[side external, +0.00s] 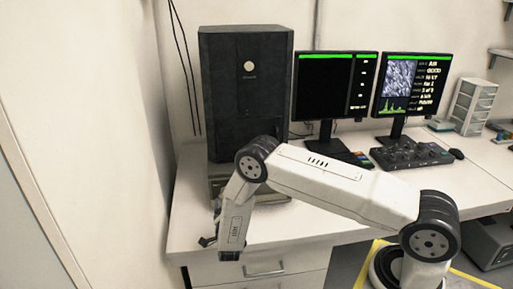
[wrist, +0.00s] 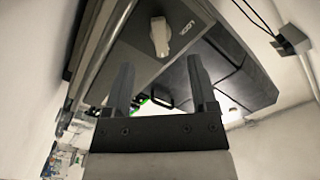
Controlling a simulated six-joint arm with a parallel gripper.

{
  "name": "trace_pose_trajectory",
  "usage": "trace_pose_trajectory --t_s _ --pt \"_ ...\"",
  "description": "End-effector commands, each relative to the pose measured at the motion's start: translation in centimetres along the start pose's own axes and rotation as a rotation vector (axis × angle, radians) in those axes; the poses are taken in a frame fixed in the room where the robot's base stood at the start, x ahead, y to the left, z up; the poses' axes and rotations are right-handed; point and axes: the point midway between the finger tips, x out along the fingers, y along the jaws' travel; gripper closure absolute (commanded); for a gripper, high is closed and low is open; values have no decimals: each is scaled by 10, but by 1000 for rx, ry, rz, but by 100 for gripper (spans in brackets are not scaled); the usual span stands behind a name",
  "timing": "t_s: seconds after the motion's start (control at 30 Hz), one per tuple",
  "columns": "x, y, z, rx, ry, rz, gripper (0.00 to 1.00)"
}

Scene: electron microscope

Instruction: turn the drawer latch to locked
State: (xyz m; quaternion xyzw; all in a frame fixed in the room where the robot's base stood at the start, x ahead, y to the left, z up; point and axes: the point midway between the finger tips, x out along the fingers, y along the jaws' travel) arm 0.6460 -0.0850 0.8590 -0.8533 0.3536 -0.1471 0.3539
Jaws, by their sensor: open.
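The drawer latch (wrist: 159,38) shows in the wrist view as a pale lever on a dark grey panel, with lettering that seems to read LOCK beside it. My gripper (wrist: 159,64) is open and empty, its two dark fingers apart. The latch appears beyond the fingertips, between them in the picture, with no contact visible. In the side external view my gripper (side external: 208,241) is at the front left of the desk, low by its edge. The latch is hidden there behind my arm. The black microscope tower (side external: 245,90) stands on a grey base (side external: 216,186) behind my arm.
A metal bar (wrist: 106,46) runs along the panel's left side in the wrist view. Two monitors (side external: 335,90), a control panel (side external: 410,154) and a mouse (side external: 456,154) stand on the white desk (side external: 310,232). A wall is close on the left.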

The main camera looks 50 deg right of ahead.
Motion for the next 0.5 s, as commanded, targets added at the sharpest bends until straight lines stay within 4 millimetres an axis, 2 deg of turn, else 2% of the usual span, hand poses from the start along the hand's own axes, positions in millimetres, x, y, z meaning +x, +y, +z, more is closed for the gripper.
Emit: trace_pose_trajectory --t_s 0.3,0.5 --pt "40 1 -1 -1 2 1 26" --pt "55 0 0 -1 0 0 26"
